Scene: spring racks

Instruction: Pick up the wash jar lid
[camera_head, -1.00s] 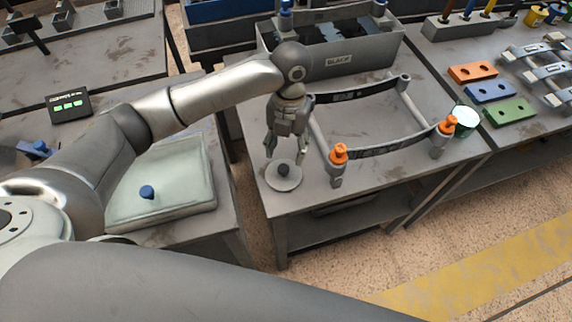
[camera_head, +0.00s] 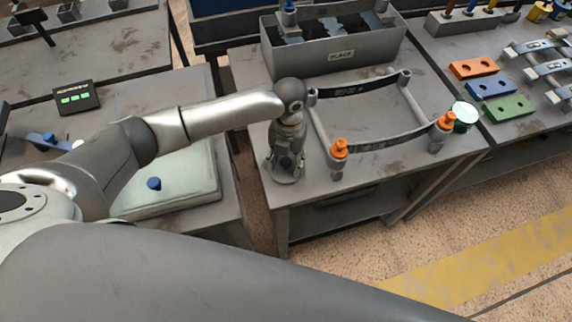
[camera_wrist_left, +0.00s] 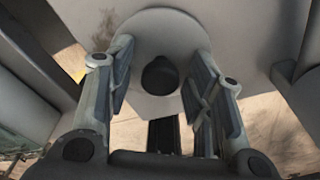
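The wash jar lid (camera_head: 285,180) is a round grey disc lying flat near the front left corner of the middle table. Its dark round knob (camera_wrist_left: 160,76) stands up from the lid disc (camera_wrist_left: 160,27) in the left wrist view. My left gripper (camera_head: 284,168) points down right over the lid and hides most of it in the head view. In the left wrist view my left gripper (camera_wrist_left: 160,62) is open, with one finger on each side of the knob and a gap on both sides. My right gripper is not in view.
A frame with black straps and orange knobs (camera_head: 340,147) stands close to the right of the lid. A grey bin (camera_head: 340,53) is behind. A white and green jar (camera_head: 465,114) stands at the table's right. A pad (camera_head: 185,180) lies on the left table.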

